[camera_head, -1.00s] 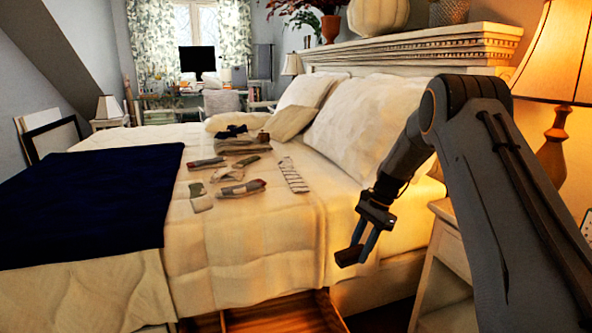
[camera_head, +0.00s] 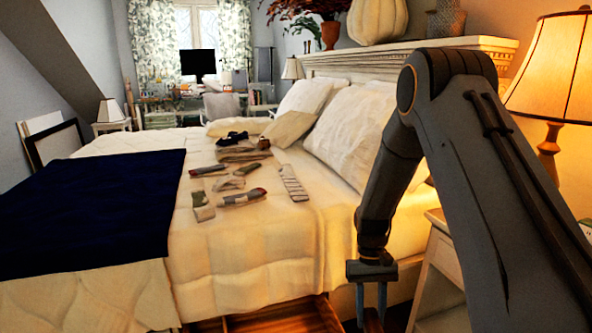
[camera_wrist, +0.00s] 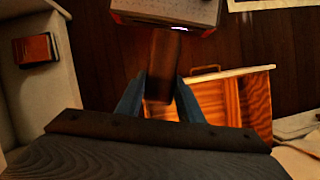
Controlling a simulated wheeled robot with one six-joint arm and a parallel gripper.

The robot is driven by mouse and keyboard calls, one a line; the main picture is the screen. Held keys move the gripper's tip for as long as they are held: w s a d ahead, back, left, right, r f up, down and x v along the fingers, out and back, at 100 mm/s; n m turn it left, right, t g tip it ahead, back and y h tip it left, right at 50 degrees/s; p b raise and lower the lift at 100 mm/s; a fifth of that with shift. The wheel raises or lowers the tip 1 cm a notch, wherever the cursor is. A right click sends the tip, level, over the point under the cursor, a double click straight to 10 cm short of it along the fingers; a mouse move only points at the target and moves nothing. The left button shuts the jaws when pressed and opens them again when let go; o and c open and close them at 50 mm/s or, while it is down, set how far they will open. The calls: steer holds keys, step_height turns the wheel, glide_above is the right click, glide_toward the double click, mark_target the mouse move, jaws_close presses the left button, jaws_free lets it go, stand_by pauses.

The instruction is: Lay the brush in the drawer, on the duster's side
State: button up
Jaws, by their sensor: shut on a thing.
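My gripper (camera_wrist: 160,103) is shut on a dark brown block-like thing, the brush (camera_wrist: 163,58), which sticks out past the blue fingertips in the wrist view. In the head view my gripper (camera_head: 370,290) points down at the right of the bed's front corner, with the brush's dark end below it at the frame's bottom. The open wooden drawer (camera_head: 285,320) shows under the bed, left of my gripper. In the wrist view the drawer (camera_wrist: 255,100) lies right of the brush, partly behind my fingers. I cannot make out a duster.
The bed (camera_head: 255,265) carries several small folded clothes and a navy blanket (camera_head: 95,205). A white nightstand (camera_head: 440,260) with a lamp (camera_head: 550,90) stands close on the right. A brown wallet-like thing (camera_wrist: 35,49) and a grey box (camera_wrist: 180,8) show in the wrist view.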

steer(key=s+r+p, duration=0.2)
steer(key=p, duration=0.1)
steer(key=s+r+p, duration=0.2)
steer(key=r+p, duration=0.1)
steer(key=s+r+p, duration=0.2)
steer(key=r+p, duration=0.1)
steer(key=shift+s, duration=0.4)
steer(key=shift+s+r+p, duration=0.3)
steer(key=shift+s+p, duration=0.1)
steer(key=shift+p, duration=0.25)
